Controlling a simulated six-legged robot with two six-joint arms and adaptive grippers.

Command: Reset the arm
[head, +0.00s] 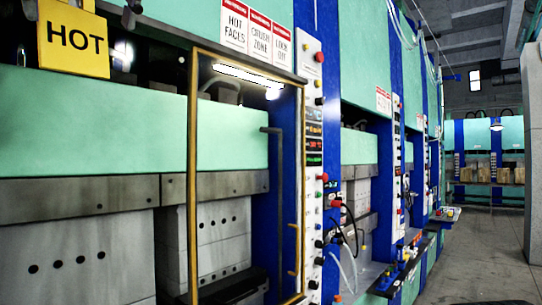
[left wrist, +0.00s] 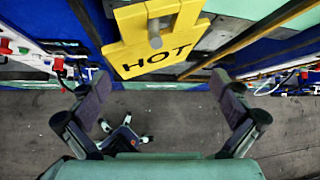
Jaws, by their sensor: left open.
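My left gripper (left wrist: 160,86) shows in the left wrist view with its two dark fingers spread wide apart. It is open and nothing is between the fingers. A yellow HOT sign (left wrist: 158,38) lies beyond the fingertips, at the top of that view, apart from them. A grey peg shows at the sign's upper middle. In the head view the HOT sign (head: 74,38) hangs upright at the top left, in front of the green press. Small dark parts show beside it at the top edge; I cannot tell clearly what they are. My right gripper is in neither view.
A row of green and blue presses (head: 230,135) runs along the left into the distance. A yellow-edged guard frame (head: 194,180) stands at the near press. A control panel (head: 314,150) with buttons is beside it. Clear grey floor (head: 480,250) lies at the right.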

